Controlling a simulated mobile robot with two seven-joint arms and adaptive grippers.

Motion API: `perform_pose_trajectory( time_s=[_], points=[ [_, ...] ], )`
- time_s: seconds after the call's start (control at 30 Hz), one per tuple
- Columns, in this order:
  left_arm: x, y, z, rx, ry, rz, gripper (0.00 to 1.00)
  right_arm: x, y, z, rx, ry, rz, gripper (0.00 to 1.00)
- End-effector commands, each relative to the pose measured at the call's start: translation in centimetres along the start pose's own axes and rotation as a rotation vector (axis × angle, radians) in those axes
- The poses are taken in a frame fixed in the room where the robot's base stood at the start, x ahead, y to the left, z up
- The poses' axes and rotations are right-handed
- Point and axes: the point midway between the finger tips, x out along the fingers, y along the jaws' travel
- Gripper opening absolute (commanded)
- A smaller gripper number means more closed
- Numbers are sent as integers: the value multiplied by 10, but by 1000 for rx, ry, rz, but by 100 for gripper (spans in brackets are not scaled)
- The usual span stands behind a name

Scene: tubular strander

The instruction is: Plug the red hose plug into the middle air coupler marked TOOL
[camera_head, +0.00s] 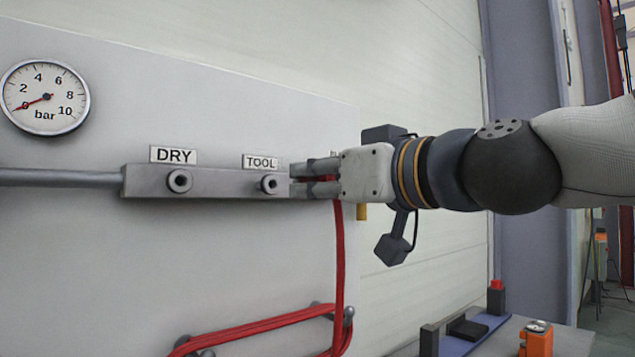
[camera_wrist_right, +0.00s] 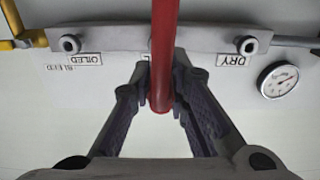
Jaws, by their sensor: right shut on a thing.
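My right gripper (camera_head: 303,180) is shut on the red hose plug (camera_head: 325,179), most of which its fingers hide. It is just right of the TOOL coupler (camera_head: 269,184) in the head view, and the plug appears apart from it. The red hose (camera_head: 339,255) hangs down from the gripper. In the right wrist view, upside down, the hose end (camera_wrist_right: 161,85) is between the fingers (camera_wrist_right: 160,75) and covers the middle label and coupler. The TOOL label (camera_head: 260,162) shows in the head view. My left gripper is not in view.
The grey manifold bar (camera_head: 225,184) also carries the DRY coupler (camera_head: 179,181) and the OILED coupler (camera_wrist_right: 70,44). A pressure gauge (camera_head: 45,97) is at upper left. Hose loops rest on pegs (camera_head: 348,315) below. An orange device (camera_head: 537,338) stands at lower right.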

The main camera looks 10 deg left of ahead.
Motion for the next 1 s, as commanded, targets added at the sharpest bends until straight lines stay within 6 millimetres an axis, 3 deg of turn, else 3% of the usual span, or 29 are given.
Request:
perform_pose_trajectory(
  time_s=[0.6, 1.0],
  points=[
    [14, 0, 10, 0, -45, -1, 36, 50, 2, 2, 5, -3, 2, 0],
    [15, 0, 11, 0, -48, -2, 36, 58, 0, 0, 4, 0, 0, 0]
  ],
)
